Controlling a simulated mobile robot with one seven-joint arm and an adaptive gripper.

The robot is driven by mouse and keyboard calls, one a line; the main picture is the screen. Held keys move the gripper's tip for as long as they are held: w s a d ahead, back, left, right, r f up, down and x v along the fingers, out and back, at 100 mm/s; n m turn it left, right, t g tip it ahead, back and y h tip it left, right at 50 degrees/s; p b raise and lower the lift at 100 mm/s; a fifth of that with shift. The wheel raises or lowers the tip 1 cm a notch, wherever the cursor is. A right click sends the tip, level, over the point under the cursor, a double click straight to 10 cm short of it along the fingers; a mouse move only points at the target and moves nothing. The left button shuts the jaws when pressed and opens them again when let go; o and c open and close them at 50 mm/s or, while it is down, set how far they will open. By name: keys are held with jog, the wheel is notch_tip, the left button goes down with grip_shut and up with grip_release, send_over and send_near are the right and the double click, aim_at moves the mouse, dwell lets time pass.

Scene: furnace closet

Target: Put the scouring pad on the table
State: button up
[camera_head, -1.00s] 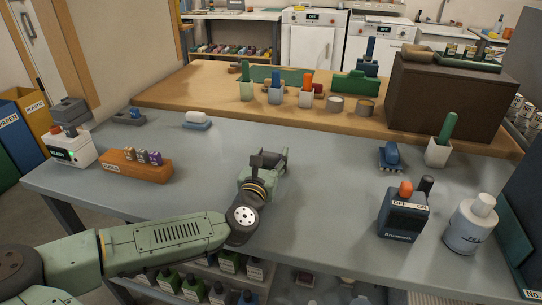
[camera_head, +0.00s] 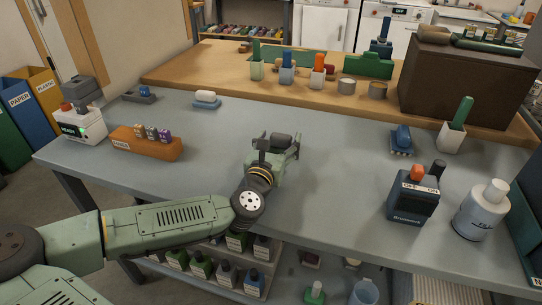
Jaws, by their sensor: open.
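I cannot pick out the scouring pad for certain in this view. The grey table (camera_head: 330,190) fills the middle of the view. My gripper (camera_head: 289,147) is over the middle of this table, open, with its fingers pointing toward the back. Its height above the surface is hard to judge, and the arm hides part of the table. A blue brush-like item (camera_head: 402,138) lies on the right part of the table, apart from my gripper. A white item on a blue base (camera_head: 205,99) lies at the back left.
A blue-grey switch box (camera_head: 412,195) and a white canister (camera_head: 482,210) stand at the front right. A light cup (camera_head: 452,135) stands behind them. A wooden table (camera_head: 210,70) with cups and a brown box (camera_head: 450,85) adjoins behind.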

jog(key=v, duration=0.9)
jog(key=shift+s+a+r, duration=0.15)
jog(key=shift+s+r, duration=0.05)
jog(key=shift+s, duration=0.05)
jog(key=shift+s+f, duration=0.2)
jog(key=shift+s, duration=0.15)
